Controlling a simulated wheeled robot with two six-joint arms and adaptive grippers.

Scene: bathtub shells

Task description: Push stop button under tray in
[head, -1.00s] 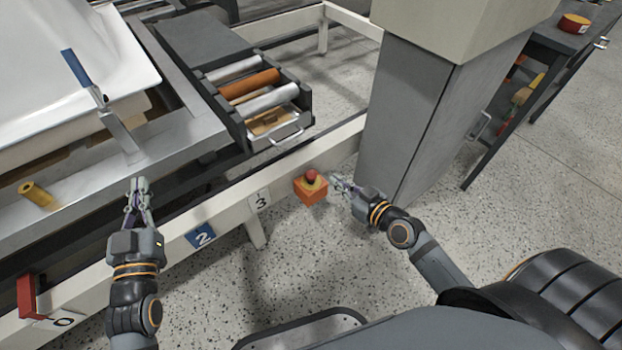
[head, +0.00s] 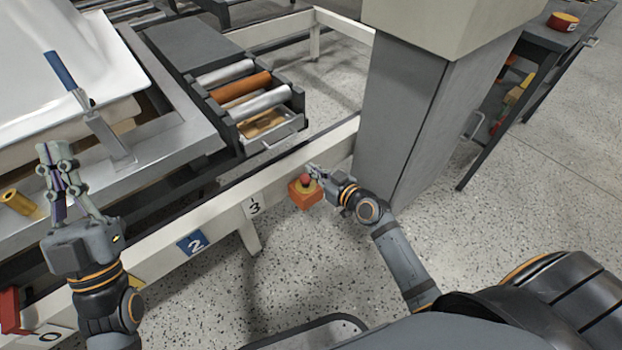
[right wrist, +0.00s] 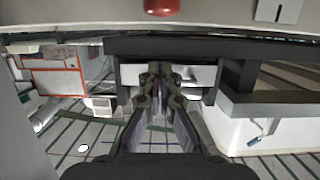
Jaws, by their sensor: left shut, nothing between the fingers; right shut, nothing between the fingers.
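The red stop button (head: 306,180) sits on an orange box (head: 305,196) fixed to the pale rail, below and right of the tray (head: 290,133), a metal drawer with a handle under the rollers. My right gripper (head: 312,169) is shut and empty, with its tips right beside the button; whether they touch it I cannot tell. In the right wrist view the button (right wrist: 162,6) shows at the top edge, off the line of the fingertips (right wrist: 160,68). My left gripper (head: 57,152) is shut and empty, raised over the metal bench at the left.
A grey column (head: 410,115) stands close to the right of my right gripper. The pale rail (head: 170,250) carries number plates. A white tub shell (head: 70,80), a blue-handled tool (head: 60,70) and a yellow cylinder (head: 18,202) are at the left. A dark table (head: 540,70) stands at the right.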

